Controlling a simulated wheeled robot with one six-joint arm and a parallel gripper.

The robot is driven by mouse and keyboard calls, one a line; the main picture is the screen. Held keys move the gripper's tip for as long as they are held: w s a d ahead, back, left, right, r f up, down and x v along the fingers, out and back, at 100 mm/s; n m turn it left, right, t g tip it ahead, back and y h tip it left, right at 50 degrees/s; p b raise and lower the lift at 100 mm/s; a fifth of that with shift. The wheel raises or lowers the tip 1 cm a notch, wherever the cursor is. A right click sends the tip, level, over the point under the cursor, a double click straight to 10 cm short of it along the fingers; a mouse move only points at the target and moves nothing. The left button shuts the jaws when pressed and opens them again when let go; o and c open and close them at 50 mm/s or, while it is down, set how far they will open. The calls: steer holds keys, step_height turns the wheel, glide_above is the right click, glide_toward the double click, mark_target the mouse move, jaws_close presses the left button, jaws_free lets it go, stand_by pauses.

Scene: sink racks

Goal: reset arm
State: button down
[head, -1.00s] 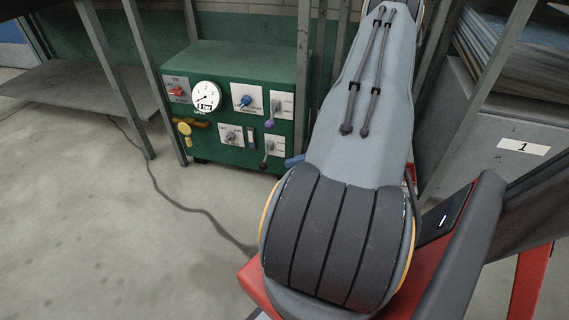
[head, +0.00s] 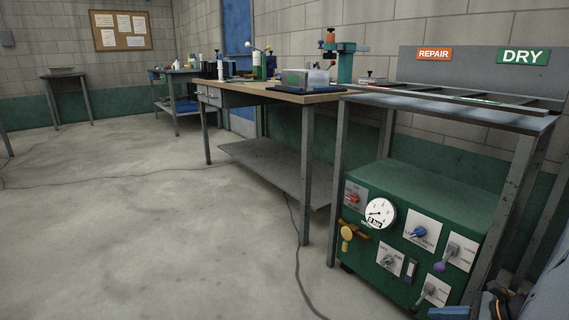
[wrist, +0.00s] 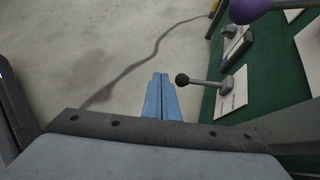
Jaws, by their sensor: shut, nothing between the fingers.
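My gripper (wrist: 161,98) shows in the wrist view as two blue fingers pressed together, with nothing between them. A grey lever with a dark round knob (wrist: 183,79) is just right of the fingertips in that view; whether they touch it I cannot tell. A purple knob (wrist: 250,10) is at the top right there. In the head view, the green control box (head: 440,195) stands at the lower right, with a gauge (head: 380,214), a red switch, a blue knob and levers on its front. A blue piece of my gripper (head: 448,312) shows at the bottom edge; most of my arm is out of view.
A rack with REPAIR and DRY signs (head: 523,56) stands above the box. A wooden-topped workbench (head: 290,97) with a lower shelf is left of it. A dark cable (head: 297,262) lies on the floor. The floor at left is open.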

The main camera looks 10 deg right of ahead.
steer(key=s+a+r+n+g+h, duration=0.1)
steer(key=a+r+n+g+h, duration=0.1)
steer(key=a+r+n, duration=0.8)
steer(key=s+a+r+n+g+h, duration=0.1)
steer(key=a+r+n+h, duration=0.2)
steer(key=a+r+n, duration=0.75)
steer(key=s+a+r+n+g+h, duration=0.2)
steer(key=a+r+n, duration=0.45)
steer(key=a, duration=0.75)
steer(key=s+a+r+n+g+y, duration=0.1)
steer(key=s+a+r+n+g, duration=0.15)
steer(key=s+a, duration=0.6)
steer(key=s+a+r+n+g+y, duration=0.1)
steer(key=s+a+r+n, duration=0.4)
steer(key=a, duration=0.6)
steer(key=d+r+m+h+p, duration=0.1)
steer(key=d+r+m+p, duration=0.2)
steer(key=d+r+p, duration=0.7)
steer(key=s+d+r+m+h+p, duration=0.1)
steer(key=d+r+m+p, duration=0.2)
steer(key=d+r+p, duration=0.7)
step_height(320, 180, up, 4)
steer(key=p, duration=1.4)
steer(key=shift+s, duration=0.2)
steer(key=shift+s+a+m+t, duration=0.1)
steer(key=shift+m+t, duration=0.15)
